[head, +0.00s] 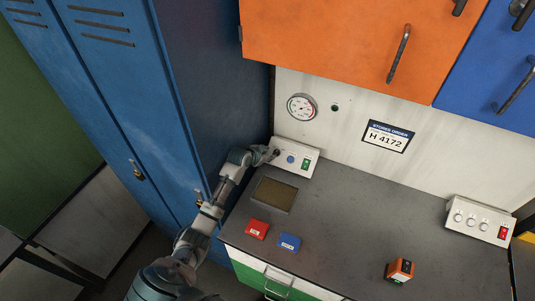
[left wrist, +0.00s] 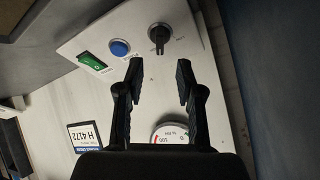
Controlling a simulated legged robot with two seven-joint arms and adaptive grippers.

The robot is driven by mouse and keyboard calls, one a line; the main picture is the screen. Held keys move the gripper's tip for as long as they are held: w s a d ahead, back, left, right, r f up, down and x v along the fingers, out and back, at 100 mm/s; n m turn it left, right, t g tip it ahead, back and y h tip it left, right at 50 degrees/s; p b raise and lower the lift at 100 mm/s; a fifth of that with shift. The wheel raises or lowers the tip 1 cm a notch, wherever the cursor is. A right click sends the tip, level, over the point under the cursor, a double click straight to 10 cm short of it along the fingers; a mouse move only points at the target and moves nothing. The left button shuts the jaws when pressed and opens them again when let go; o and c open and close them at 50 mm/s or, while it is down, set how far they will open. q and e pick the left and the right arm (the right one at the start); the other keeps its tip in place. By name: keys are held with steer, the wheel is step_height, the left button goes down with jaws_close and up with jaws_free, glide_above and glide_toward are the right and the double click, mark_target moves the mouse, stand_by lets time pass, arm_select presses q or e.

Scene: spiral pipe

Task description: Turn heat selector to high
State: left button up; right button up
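The heat selector is a black rotary knob (left wrist: 159,36) on a white control box (head: 301,159), beside a blue round button (left wrist: 120,47) and a green rocker switch (left wrist: 92,62). The box stands at the back left of the counter against the wall. My left gripper (head: 273,154) is at the knob's end of the box in the head view. In the left wrist view its two black fingers (left wrist: 160,68) are apart with nothing between them, pointing toward the knob just beyond the tips. My right gripper is not in view.
A blue locker (head: 120,90) stands close to the left of my arm. A dark plate (head: 273,195), red box (head: 257,229), blue box (head: 289,242) and orange device (head: 400,270) lie on the counter (head: 350,215). Another control box (head: 480,220) stands right. Orange cupboard (head: 350,40) overhangs above.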

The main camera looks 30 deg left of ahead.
arm_select(q)
steer(key=shift+s+r, duration=0.25)
steer(key=shift+s, duration=0.1)
